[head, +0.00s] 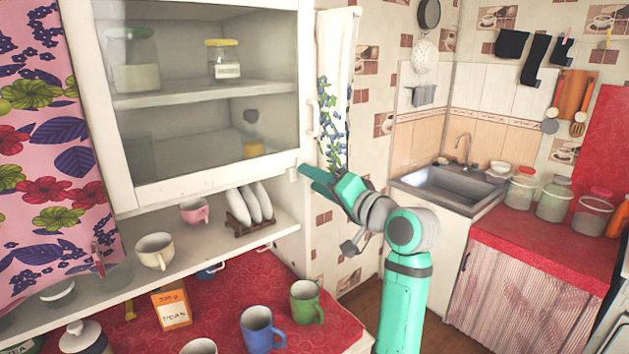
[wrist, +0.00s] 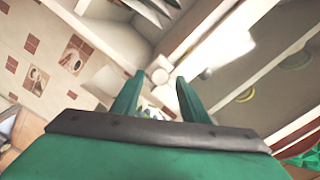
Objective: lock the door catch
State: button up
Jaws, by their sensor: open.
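The door catch (head: 292,174) is a small pale piece at the lower right corner of the glass cabinet door (head: 160,193). The door looks closed in the head view. In the wrist view a round white knob of the catch (wrist: 159,71) shows just beyond and between my fingertips. My gripper (head: 305,171) is at the catch from the right, and in the wrist view my gripper (wrist: 158,82) has its two green fingers apart with nothing held. Whether a finger touches the catch, and which way the catch is turned, I cannot tell.
A white door handle (head: 312,118) stands above the catch. A patterned towel (head: 336,95) hangs just behind my gripper. An open shelf below holds a plate rack (head: 250,226) and cups (head: 155,251). Mugs (head: 306,302) stand on the red counter. Floor space lies right of it.

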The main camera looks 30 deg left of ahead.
jog(key=v, duration=1)
jog(key=shift+d+f, duration=0.15)
